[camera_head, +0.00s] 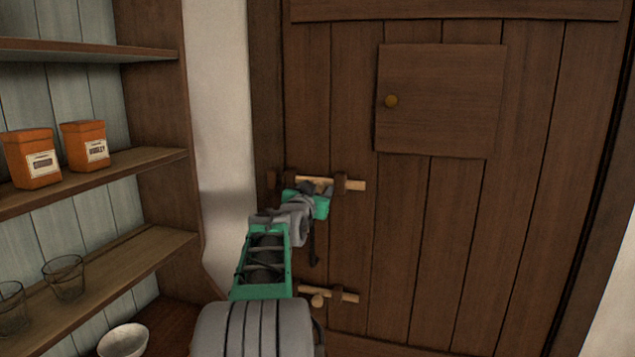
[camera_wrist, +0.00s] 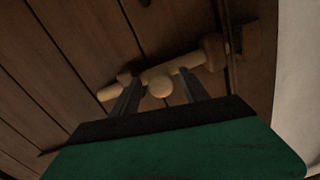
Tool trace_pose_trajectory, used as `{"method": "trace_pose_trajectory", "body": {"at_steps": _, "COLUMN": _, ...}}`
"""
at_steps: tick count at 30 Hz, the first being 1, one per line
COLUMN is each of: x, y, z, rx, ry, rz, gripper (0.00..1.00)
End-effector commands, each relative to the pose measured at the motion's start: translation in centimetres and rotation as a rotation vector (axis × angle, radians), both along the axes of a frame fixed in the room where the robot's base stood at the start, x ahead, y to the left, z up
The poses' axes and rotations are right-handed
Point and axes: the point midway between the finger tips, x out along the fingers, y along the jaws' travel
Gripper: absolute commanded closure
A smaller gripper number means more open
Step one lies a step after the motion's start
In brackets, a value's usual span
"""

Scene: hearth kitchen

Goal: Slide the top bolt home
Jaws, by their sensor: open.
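The top bolt (camera_head: 356,185) is a pale wooden bar lying across dark brackets near the left edge of the plank door. Its right end sticks out past the right bracket (camera_head: 340,183). In the wrist view the bar (camera_wrist: 110,93) carries a round pale knob (camera_wrist: 160,87). My gripper (camera_head: 312,190) is at the bolt and hides part of it in the head view. In the wrist view my gripper (camera_wrist: 160,92) is open, with one finger on each side of the knob and gaps between. I cannot tell whether the bar's far end enters the keeper on the frame.
A second bolt (camera_head: 347,296) with a knob (camera_head: 318,299) sits lower on the door (camera_head: 450,230). A small hatch (camera_head: 440,100) is above right. Shelves with orange tins (camera_head: 85,145), glasses (camera_head: 64,277) and a bowl (camera_head: 123,341) stand left.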

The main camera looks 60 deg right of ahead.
Motion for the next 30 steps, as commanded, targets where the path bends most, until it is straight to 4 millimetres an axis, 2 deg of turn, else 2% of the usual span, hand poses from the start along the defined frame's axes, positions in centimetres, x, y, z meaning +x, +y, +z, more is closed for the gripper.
{"method": "trace_pose_trajectory", "body": {"at_steps": 3, "x": 0.19, "y": -0.82, "z": 0.01, "rx": 0.001, "ry": 0.001, "rz": 0.0, "gripper": 0.46}}
{"method": "trace_pose_trajectory", "body": {"at_steps": 10, "x": 0.25, "y": -0.83, "z": -0.09, "rx": 0.001, "ry": 0.0, "rz": 0.001, "gripper": 0.47}}
{"method": "trace_pose_trajectory", "body": {"at_steps": 30, "x": 0.29, "y": -0.78, "z": -0.06, "rx": 0.001, "ry": 0.0, "rz": 0.002, "gripper": 1.0}}
